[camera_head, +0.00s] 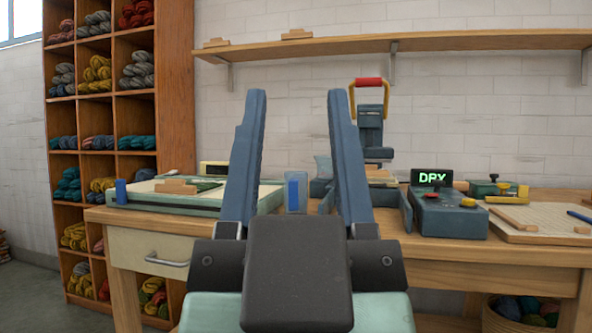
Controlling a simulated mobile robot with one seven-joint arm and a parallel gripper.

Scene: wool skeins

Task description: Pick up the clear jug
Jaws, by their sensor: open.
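My gripper (297,95) is open and empty, its two long blue-grey fingers pointing up, wide apart. Between them in the picture, beyond the palm, a small translucent pale-blue vessel (303,195) with a darker blue block in or behind it stands at the wooden table. It may be the clear jug. A second pale translucent piece (323,166) shows just right of it and higher, partly hidden by the right finger. I cannot tell which of the two is the jug, or whether they are joined. The fingers touch neither.
A device with a red handle (369,82) stands behind. A shelf of wool skeins (175,90) stands at left.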

